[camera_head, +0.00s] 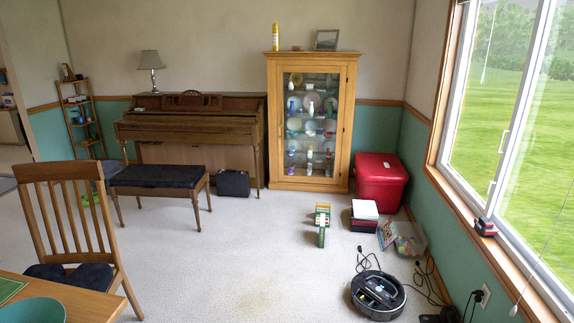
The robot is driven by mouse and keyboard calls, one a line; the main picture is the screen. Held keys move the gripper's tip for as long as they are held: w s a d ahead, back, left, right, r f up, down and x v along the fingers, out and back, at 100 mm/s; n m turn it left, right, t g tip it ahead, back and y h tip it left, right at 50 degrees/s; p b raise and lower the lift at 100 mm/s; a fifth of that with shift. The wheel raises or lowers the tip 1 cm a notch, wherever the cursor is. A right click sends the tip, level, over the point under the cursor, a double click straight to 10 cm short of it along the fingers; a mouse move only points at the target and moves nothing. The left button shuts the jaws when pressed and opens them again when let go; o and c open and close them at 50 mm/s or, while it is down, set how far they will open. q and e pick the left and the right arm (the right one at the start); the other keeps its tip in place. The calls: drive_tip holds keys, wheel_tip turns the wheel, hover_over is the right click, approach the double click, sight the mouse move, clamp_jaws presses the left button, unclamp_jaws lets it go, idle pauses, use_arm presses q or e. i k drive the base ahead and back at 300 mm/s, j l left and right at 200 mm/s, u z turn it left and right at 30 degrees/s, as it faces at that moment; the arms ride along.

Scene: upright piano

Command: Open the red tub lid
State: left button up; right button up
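The red tub (379,190) stands on the floor in the far right corner, between the display cabinet and the window wall. Its red lid (381,167) sits on top and looks closed. Neither of my grippers shows in the head view, so I cannot see whether they are open or shut. The tub is well across the room from me.
Near the tub lie a white-topped box (365,209), a clear bin (409,238) and a green box (322,218). A round black robot vacuum (378,294) with cables is nearer. A chair (75,215) and table are at left. The middle carpet is clear.

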sight(371, 166)
drive_tip(key=i, duration=2.5)
drive_tip(key=i+z, duration=0.2)
drive_tip(key=i, duration=0.3)
drive_tip(key=i+j+z, duration=0.15)
drive_tip(key=i, duration=0.4)
drive_tip(key=i+j+z, duration=0.2)
drive_tip(key=i, duration=0.3)
drive_tip(key=i+j+z, duration=0.15)
drive_tip(key=i, duration=0.35)
drive_tip(key=i+j+z, duration=0.75)
drive_tip(key=i+j, duration=0.05)
drive_tip(key=j, duration=0.05)
